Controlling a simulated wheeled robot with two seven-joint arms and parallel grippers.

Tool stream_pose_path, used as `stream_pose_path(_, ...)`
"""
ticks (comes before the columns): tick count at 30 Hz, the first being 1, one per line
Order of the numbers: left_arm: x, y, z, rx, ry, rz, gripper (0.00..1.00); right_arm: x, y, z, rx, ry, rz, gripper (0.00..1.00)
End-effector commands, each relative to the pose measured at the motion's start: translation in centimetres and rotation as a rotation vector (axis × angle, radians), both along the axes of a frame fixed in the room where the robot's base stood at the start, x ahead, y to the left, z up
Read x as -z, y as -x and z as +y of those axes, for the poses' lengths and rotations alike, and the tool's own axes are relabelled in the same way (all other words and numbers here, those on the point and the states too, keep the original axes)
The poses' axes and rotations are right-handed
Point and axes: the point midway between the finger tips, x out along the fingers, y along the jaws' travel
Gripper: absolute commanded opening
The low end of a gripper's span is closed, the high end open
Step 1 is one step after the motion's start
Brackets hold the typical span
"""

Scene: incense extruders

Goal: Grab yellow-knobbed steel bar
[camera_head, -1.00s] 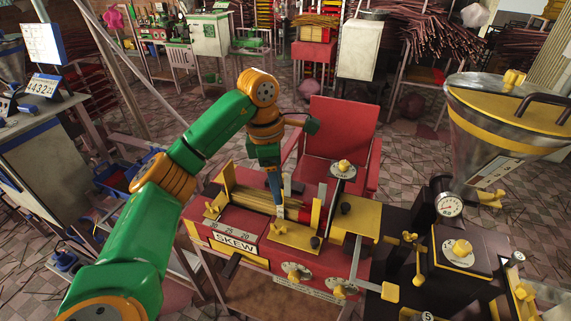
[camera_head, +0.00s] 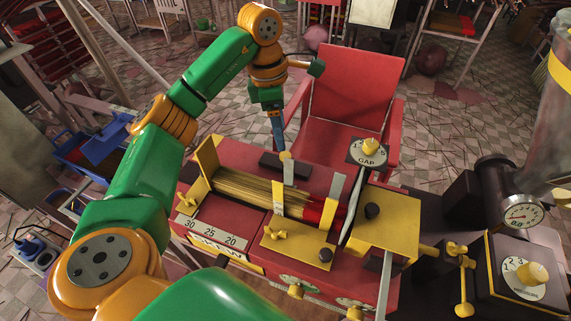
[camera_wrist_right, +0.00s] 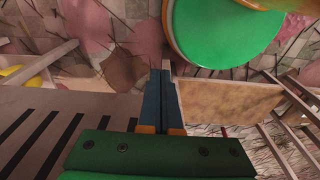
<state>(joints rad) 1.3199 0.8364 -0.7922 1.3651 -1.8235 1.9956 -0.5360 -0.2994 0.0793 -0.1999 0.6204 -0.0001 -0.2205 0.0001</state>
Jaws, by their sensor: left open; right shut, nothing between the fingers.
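A short upright steel bar (camera_head: 289,174) with a yellow knob (camera_head: 285,156) on top stands at the back edge of the red machine, behind the bundle of sticks. My left gripper (camera_head: 279,146) points down from above, its blue fingertips right at the knob. It is open, though the small gap between its fingers is hard to see; whether the fingers touch the knob I cannot tell. In the right wrist view my right gripper (camera_wrist_right: 163,80) is shut and empty, its blue fingers together.
The red machine holds a trough of incense sticks (camera_head: 255,194), with a second steel bar (camera_head: 337,188) and a gap dial (camera_head: 368,150) to the right. A red chair (camera_head: 355,95) stands close behind. A black unit with a gauge (camera_head: 522,214) is at right.

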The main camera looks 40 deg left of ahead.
Motion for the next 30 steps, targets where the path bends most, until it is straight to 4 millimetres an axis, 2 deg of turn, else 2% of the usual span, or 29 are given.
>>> stream_pose_path(1,1.4,0.0,0.0,0.0,0.0,0.0,0.67,1.4,0.1,0.0,0.0,0.0,0.001,0.0)
stream_pose_path(3,1.8,0.0,0.0,0.0,0.0,0.0,0.67,1.8,0.1,0.0,0.0,0.0,0.002,0.0)
stream_pose_path(8,3.1,-0.1,-0.2,0.0,0.0,0.004,0.67,1.2,0.1,0.0,0.0,0.0,0.002,0.0)
stream_pose_path(13,6.1,-0.5,-0.7,0.0,0.001,0.007,0.67,-0.1,0.1,0.0,0.0,0.0,0.002,0.0)
stream_pose_path(16,7.9,-0.7,-0.8,-0.001,0.0,0.004,0.67,-0.1,0.1,0.0,0.0,0.0,0.002,0.0)
stream_pose_path(23,8.5,-0.8,-0.8,0.0,0.0,0.0,0.67,0.0,0.1,0.0,0.0,0.0,0.001,0.0)
stream_pose_path(24,8.5,-0.8,-0.8,0.0,0.0,0.0,0.64,0.0,0.1,0.0,0.0,0.0,0.001,0.0)
stream_pose_path(25,8.5,-0.8,-0.8,0.0,0.0,0.0,0.56,0.0,0.1,0.0,0.0,0.0,0.001,0.0)
stream_pose_path(30,8.5,-0.8,-0.8,0.0,0.0,0.0,0.1,0.0,0.1,0.0,0.0,0.0,0.001,0.0)
